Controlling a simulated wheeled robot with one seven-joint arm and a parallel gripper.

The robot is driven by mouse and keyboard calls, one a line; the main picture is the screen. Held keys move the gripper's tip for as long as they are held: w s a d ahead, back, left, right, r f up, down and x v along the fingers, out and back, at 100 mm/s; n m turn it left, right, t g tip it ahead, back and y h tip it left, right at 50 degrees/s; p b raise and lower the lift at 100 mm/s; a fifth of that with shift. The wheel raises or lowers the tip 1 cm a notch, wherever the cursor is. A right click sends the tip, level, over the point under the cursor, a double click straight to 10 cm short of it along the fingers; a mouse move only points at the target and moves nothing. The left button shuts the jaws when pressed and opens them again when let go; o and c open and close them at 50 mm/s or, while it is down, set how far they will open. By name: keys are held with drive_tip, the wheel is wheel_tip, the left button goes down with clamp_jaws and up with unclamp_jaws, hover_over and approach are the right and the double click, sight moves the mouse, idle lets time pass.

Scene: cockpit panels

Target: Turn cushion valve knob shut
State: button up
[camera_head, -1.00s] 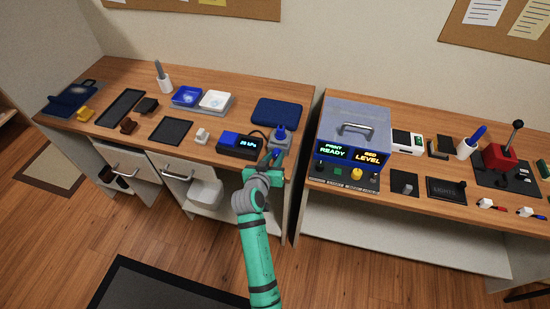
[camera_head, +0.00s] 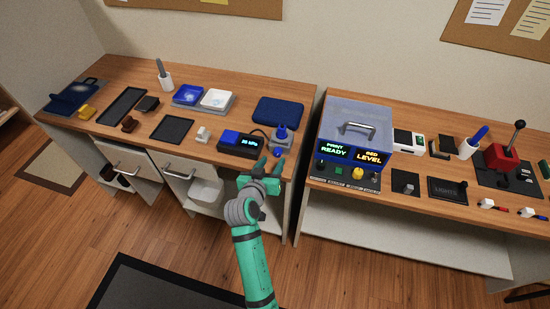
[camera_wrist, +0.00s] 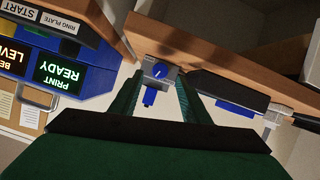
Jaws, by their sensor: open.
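The cushion valve is a small grey box (camera_head: 283,141) with a blue top at the right front of the left bench. Its round blue knob (camera_head: 277,152) faces the front edge. In the wrist view the knob (camera_wrist: 159,71) shows a pale pointer mark and lies between my two fingers in the picture. My gripper (camera_head: 269,164) is open and empty, just in front of the knob and apart from it. The wrist view also shows my open gripper (camera_wrist: 159,84). A dark blue cushion (camera_head: 278,112) lies behind the valve.
A black gauge box (camera_head: 240,145) with a lit kPa display stands left of the valve, with a cable behind it. A printer-like box (camera_head: 355,130) stands on the right bench across a narrow gap. Open floor lies in front of the benches.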

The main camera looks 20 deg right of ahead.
drive_tip(key=v, duration=0.6)
